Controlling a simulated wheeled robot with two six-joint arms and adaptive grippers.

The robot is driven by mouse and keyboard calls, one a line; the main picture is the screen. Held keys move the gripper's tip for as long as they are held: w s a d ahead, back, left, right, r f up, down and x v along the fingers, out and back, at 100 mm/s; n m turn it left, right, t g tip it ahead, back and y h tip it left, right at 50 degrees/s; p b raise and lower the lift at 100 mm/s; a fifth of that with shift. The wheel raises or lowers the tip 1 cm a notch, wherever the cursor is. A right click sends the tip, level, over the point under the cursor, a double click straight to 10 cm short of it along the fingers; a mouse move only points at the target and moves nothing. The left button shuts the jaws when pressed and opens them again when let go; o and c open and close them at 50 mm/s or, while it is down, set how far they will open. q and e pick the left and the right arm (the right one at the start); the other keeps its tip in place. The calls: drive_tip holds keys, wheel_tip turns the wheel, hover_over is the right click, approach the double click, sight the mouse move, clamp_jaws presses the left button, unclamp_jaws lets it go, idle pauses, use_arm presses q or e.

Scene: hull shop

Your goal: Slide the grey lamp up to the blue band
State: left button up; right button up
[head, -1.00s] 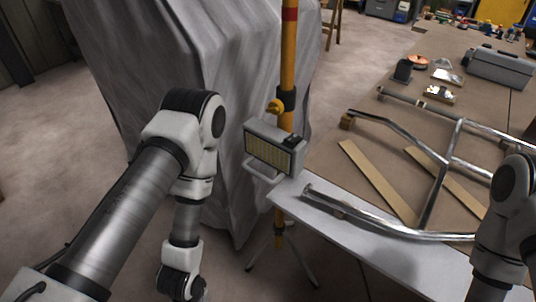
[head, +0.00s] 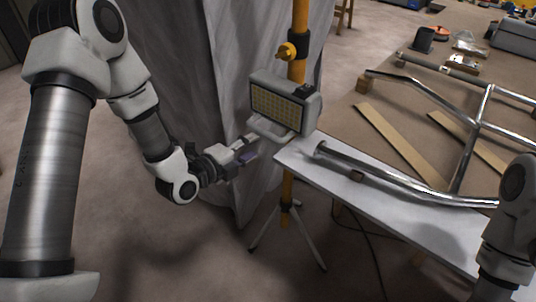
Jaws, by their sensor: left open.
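A pale bar handle (head: 269,131) hangs under the lamp. My left gripper (head: 246,151) is open, just below and left of the handle; whether it touches the handle I cannot tell. No blue band shows on the visible part of the pole, whose top is out of the picture. My right arm shows at the right edge, but its gripper is out of view.
The pole stands on a tripod (head: 287,225) on the floor. A draped grey sheet (head: 215,70) is close behind my left gripper. A workbench (head: 350,188) with a metal tube frame (head: 470,145) and wooden strips (head: 400,140) lies to the right of the pole.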

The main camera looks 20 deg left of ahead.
sight(265, 135)
use_arm(q)
drive_tip(key=x, duration=0.5)
drive_tip(key=r+x, duration=0.1)
drive_tip(key=x, duration=0.2)
drive_tip(key=shift+w+r, duration=0.1)
drive_tip(key=shift+w, duration=0.05)
drive_tip(key=shift+a, duration=0.1)
clamp_jaws()
